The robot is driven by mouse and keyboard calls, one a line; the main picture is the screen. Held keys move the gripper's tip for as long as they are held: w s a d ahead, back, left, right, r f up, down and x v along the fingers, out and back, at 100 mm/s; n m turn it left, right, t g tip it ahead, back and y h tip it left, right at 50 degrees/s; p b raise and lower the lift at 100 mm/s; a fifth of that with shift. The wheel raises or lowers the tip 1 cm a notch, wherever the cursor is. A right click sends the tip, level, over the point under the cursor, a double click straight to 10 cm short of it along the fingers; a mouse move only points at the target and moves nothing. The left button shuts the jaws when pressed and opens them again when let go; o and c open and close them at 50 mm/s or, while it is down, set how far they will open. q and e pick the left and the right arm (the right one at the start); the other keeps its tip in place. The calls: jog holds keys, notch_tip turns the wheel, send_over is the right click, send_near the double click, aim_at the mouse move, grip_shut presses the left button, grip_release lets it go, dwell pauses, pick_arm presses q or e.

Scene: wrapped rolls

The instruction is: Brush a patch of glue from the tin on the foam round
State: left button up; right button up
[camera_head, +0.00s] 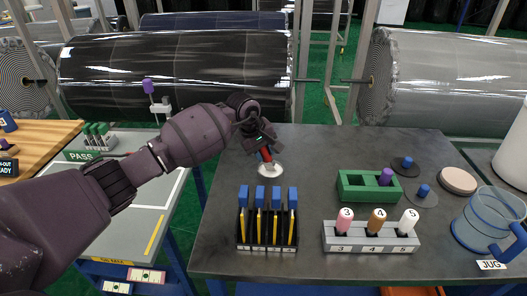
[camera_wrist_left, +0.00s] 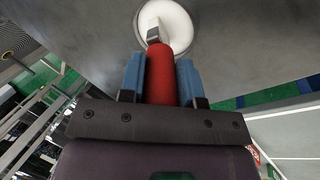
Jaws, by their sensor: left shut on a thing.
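My left gripper (camera_head: 260,144) is shut on a red-handled brush (camera_wrist_left: 163,75), held between its two blue fingers (camera_wrist_left: 161,78). The brush points down at a small round tin (camera_head: 270,171) with white contents, on the grey table. In the left wrist view the brush's metal collar and pale tip overlap the white tin (camera_wrist_left: 178,18); I cannot tell how deep the tip sits. The foam round (camera_head: 458,179) appears to be the beige disc at the table's right, well away from the gripper. My right gripper is not in view.
Wrapped rolls (camera_head: 180,70) stand behind.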

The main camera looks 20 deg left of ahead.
pick_arm(q)
jog(key=shift+s+f, duration=0.1)
jog(key=shift+f, duration=0.1)
jog(key=shift+r+p, duration=0.35)
jog(key=shift+r, duration=0.5)
jog(key=shift+r+p, duration=0.8)
jog(key=shift+r, duration=1.95)
